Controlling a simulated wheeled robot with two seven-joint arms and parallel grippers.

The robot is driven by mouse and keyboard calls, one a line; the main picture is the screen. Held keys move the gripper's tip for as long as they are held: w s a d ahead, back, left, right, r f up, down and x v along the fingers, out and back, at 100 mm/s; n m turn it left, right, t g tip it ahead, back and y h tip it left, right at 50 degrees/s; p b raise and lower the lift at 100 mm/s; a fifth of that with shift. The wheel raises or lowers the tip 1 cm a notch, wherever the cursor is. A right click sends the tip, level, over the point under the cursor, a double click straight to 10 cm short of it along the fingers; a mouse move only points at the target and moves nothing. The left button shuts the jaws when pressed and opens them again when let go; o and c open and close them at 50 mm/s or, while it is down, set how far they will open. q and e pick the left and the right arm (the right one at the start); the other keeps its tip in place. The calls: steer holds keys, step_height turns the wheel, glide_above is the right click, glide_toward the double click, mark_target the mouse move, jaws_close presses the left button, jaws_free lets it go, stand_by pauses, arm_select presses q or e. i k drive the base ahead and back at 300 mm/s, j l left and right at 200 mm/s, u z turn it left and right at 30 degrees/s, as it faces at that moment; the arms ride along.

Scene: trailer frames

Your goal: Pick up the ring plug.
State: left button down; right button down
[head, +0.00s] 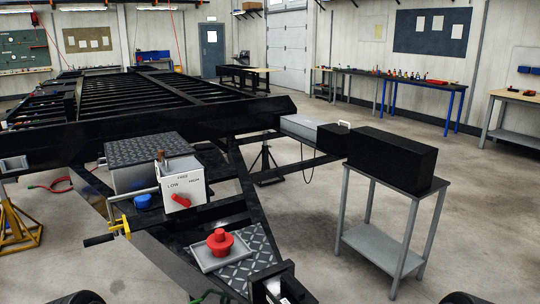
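A red stepped round piece (220,241), which looks like the ring plug, stands upright with a wide lower part and a narrower knob on top. It sits on a light grey square tray (204,261) on the diamond-plate deck (257,272) of the trailer's front frame. Nothing is touching it from above. Neither of my grippers can be made out in the head view. Two dark rounded shapes cut off at the bottom edge are too partial to identify.
A white control box (177,187) with a red lever stands behind the plug. A black coupler post (279,284) rises to its right. A grey side table (377,251) carries a black box (391,160). A yellow jack stand (20,222) is at left. Open floor lies between frame and table.

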mark_target(220, 241)
steer(key=i+j+z, duration=0.1)
steer(key=z, duration=0.85)
steer(key=j+z, duration=0.25)
steer(key=j, duration=0.2)
steer(key=j+z, duration=0.25)
steer(key=j, duration=0.2)
steer(key=k+j+z, duration=0.1)
steer(key=j+z, duration=0.15)
steer(key=j, duration=0.15)
steer(key=k+j+z, duration=0.2)
steer(key=j, duration=0.25)
steer(key=k+j, duration=0.1)
steer(key=j, duration=0.65)
steer(key=k+j+z, duration=0.1)
steer(key=j, duration=0.25)
